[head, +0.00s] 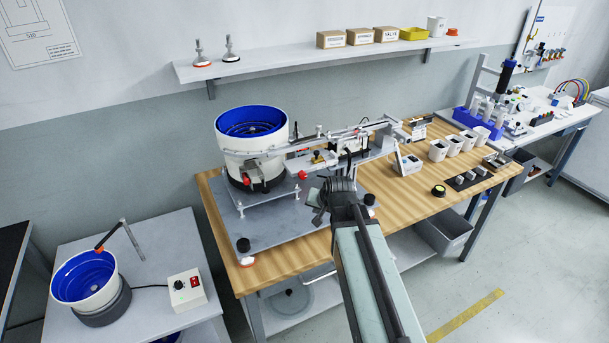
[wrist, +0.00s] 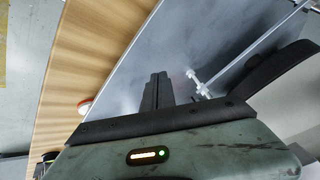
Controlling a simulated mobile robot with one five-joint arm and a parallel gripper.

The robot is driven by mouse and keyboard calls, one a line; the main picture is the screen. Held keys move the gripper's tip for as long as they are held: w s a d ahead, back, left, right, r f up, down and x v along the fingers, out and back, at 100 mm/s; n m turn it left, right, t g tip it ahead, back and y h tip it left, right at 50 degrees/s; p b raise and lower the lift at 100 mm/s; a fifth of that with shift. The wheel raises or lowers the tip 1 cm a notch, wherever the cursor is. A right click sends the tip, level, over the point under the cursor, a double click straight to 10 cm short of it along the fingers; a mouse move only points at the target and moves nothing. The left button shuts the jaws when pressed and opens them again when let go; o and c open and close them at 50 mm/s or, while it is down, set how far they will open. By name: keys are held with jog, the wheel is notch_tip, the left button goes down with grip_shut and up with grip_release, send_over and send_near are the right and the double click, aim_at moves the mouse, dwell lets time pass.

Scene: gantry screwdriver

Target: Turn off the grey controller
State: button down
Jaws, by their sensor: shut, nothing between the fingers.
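A pale grey controller box (head: 187,290) stands on the low side table at the lower left of the head view. It has a dark knob and a red switch (head: 195,281) on its face, and a black cable runs from it to a small blue bowl feeder (head: 88,280). I cannot tell the switch's position. My gripper (head: 318,201) is over the grey plate on the wooden bench, to the right of the box and well apart from it. In the wrist view the fingers (wrist: 157,92) are shut and empty above the plate. The controller does not show there.
A large blue-bowl feeder (head: 250,130) and a rail stand on the grey plate (head: 270,228) of the wooden bench (head: 420,200). A light device with a screen (head: 408,163) and several white cups are at the right. A floor gap separates bench and side table (head: 165,235).

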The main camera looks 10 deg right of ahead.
aim_at(313, 181)
jog(key=w+m+t+b, duration=0.1)
jog(key=w+m+b, duration=0.1)
jog(key=w+m+t+y+b, duration=0.1)
jog(key=w+m, duration=0.1)
jog(key=w, duration=0.1)
jog(key=w+f+m+t+b, duration=0.1)
jog(key=w+m+b, duration=0.1)
jog(key=shift+w+d+t+y+b, duration=0.15)
jog(key=shift+w+t+y+b, duration=0.15)
jog(key=shift+t, duration=0.1)
jog(key=w+d+m+t+b, duration=0.1)
jog(key=w+d+r+m+t+b, duration=0.1)
jog(key=m+b, duration=0.1)
jog(key=w+d+m+t+b, duration=0.1)
jog(key=m, duration=0.1)
jog(key=shift+w+d+r, duration=0.15)
jog(key=shift+w, duration=0.2)
jog(key=shift+d+r+m, duration=0.3)
jog(key=shift+d+m, duration=0.1)
jog(key=shift+d, duration=0.15)
jog(key=b+x, duration=0.3)
jog(key=x, duration=0.7)
jog(key=shift+w+f, duration=0.1)
jog(key=shift+w, duration=0.1)
jog(key=w, duration=0.3)
jog(key=shift+w+a, duration=0.15)
jog(key=shift+a, duration=0.2)
jog(key=shift+w+a, duration=0.1)
jog(key=shift+w, duration=0.1)
